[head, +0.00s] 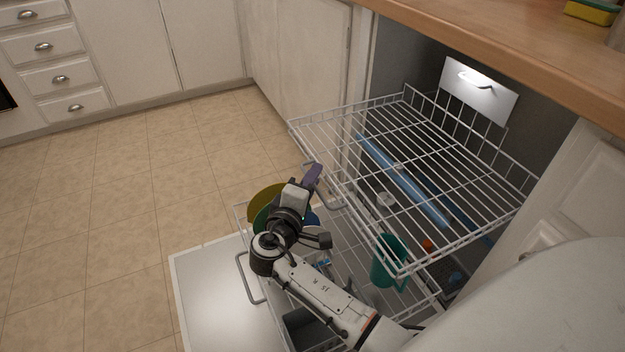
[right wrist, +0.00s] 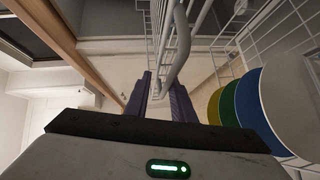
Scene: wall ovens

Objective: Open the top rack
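The white wire top rack (head: 345,122) is slid well out of the dishwasher, over the lower rack. Its curved front handle (head: 331,199) shows beside my right gripper (head: 314,176). In the right wrist view the handle (right wrist: 179,52) runs down between the two purple fingers of my right gripper (right wrist: 162,95), which stand close on either side of it. The fingers look shut on the handle; the exact contact is hard to see. My left gripper is not in view.
The lower rack (head: 240,215) is also out, over the lowered door (head: 205,290). It holds plates, with a yellow one (head: 262,203) at its left, and a teal cup (head: 386,268). A wooden counter (head: 500,45) is above. The tiled floor (head: 130,170) at left is clear.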

